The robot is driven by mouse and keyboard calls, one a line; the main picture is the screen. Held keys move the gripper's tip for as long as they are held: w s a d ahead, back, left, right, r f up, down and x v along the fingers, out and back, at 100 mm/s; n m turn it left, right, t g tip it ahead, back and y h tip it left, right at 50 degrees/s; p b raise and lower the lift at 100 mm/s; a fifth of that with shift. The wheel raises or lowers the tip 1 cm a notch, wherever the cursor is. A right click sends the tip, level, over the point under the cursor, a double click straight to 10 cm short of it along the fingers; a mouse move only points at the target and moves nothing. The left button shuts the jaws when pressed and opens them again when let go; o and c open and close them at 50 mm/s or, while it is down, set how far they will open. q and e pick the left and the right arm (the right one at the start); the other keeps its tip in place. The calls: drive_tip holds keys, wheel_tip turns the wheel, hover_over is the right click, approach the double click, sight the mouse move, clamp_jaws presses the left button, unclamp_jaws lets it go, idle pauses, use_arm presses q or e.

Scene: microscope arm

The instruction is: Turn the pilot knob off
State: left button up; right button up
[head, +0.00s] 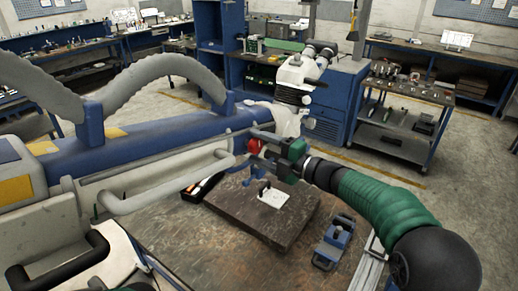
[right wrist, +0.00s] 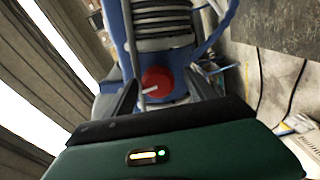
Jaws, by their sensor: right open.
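The red pilot knob (head: 254,146) sits at the right end of the big blue and grey arm (head: 155,150). In the right wrist view the red knob (right wrist: 158,80) is round, with a pale lever or pin at its front left, below a dark ribbed part. My right gripper (head: 262,150) reaches in from the right and is open, its fingers close to the knob. In the right wrist view its two dark fingers (right wrist: 160,92) stand on either side of the knob, with gaps visible. Whether they touch it I cannot tell. My left gripper does not show.
Below is a brown table with a dark slab (head: 250,225), a white plate (head: 273,198) and a blue clamp-like device (head: 335,242). A white microscope-like head (head: 300,72) stands behind. A grey tool cart (head: 405,110) is at the right. Thick grey hoses arch above the blue arm.

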drive_tip(key=b+v, duration=0.5)
drive_tip(key=v, duration=1.1)
drive_tip(key=shift+d, duration=0.4)
drive_tip(key=shift+s, duration=0.1)
drive_tip(key=w+d+f+m+t+h, duration=0.35)
drive_tip(key=m+h, duration=0.25)
drive_tip(key=m, duration=0.3)
drive_tip(key=s+d+f+m+g+h, duration=0.1)
drive_tip(key=s+d+f+m+h, duration=0.1)
drive_tip(key=f+m+h, duration=0.4)
drive_tip(key=s+d+f+m+g+h, duration=0.1)
drive_tip(key=s+d+f+m+h, duration=0.2)
drive_tip(key=f, duration=0.4)
drive_tip(key=s+a+f+m+g, duration=0.1)
drive_tip(key=s+f+m+g, duration=0.3)
drive_tip(key=s+f, duration=0.4)
drive_tip(key=s+a+f+m+g, duration=0.2)
drive_tip(key=s+f+m+g, duration=0.3)
drive_tip(key=s, duration=1)
wheel_tip(320, 180, down, 3)
drive_tip(key=shift+f, duration=0.2)
